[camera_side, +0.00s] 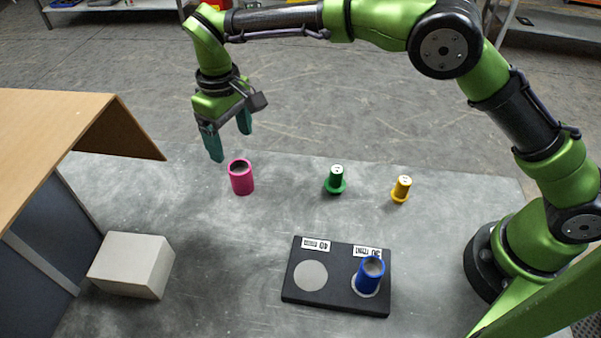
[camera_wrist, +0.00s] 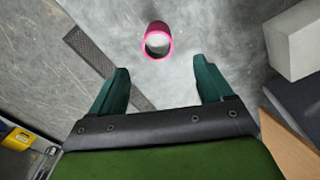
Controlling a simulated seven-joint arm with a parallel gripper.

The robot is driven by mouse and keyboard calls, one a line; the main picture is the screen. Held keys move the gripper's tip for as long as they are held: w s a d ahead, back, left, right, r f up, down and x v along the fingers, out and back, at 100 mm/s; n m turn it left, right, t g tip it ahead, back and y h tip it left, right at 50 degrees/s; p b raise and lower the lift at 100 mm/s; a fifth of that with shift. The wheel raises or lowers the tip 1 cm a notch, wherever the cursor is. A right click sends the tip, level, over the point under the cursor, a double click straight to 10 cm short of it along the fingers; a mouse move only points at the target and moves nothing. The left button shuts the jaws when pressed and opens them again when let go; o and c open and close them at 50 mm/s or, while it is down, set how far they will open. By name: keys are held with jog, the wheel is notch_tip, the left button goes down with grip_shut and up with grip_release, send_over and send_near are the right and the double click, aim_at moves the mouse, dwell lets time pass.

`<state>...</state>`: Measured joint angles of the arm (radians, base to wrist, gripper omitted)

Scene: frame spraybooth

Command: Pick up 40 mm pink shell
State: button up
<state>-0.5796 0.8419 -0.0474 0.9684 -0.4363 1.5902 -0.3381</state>
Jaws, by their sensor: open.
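The pink shell (camera_side: 241,178) is a hollow cylinder standing upright on the grey table, open at the top. In the wrist view the pink shell (camera_wrist: 157,41) shows at the upper middle, beyond the fingertips and roughly between their lines. My gripper (camera_side: 229,140) is open and empty, above the table and a little up and left of the shell in the side view. Its two teal fingers also show in the wrist view, where my gripper (camera_wrist: 163,78) is spread wide. Nothing touches the shell.
A black board (camera_side: 332,292) has two pale round spots labelled 40 and 30; a blue shell (camera_side: 371,275) stands on the 30 spot. Green (camera_side: 335,181) and yellow (camera_side: 402,189) flanged pieces stand right of the pink shell. A pale block (camera_side: 131,265) and wooden-topped booth (camera_side: 70,130) are left.

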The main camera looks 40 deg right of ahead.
aim_at(239, 169)
notch_tip(239, 169, down, 10)
jog(key=shift+d+r, duration=0.15)
jog(key=shift+r, duration=0.1)
dwell(0.3)
jog(key=c, duration=1.2)
